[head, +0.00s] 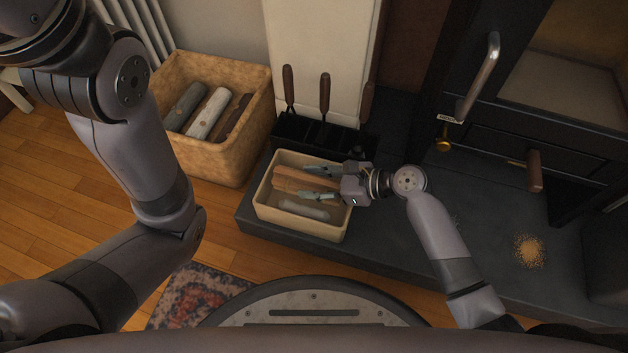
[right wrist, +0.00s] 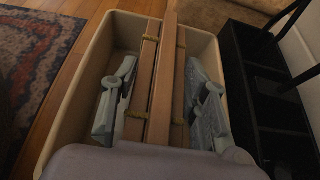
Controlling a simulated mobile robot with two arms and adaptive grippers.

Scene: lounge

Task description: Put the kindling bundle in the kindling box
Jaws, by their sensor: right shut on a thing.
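The kindling bundle (head: 292,180) is a set of thin brown sticks, tied with yellowish bands in the right wrist view (right wrist: 167,85). My right gripper (head: 318,183) is shut on it, one finger along each side. The kindling box (head: 299,230) is a cream open box on the dark hearth. The bundle is over the box opening in the head view. In the right wrist view its far end crosses the far rim of the box (right wrist: 205,40). I cannot tell how high the bundle is above the box floor. My left gripper is out of view.
A woven basket (head: 215,160) with several logs stands behind left. A black tool holder (head: 318,136) with upright handles stands close behind the box. The stove (head: 500,120) is right.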

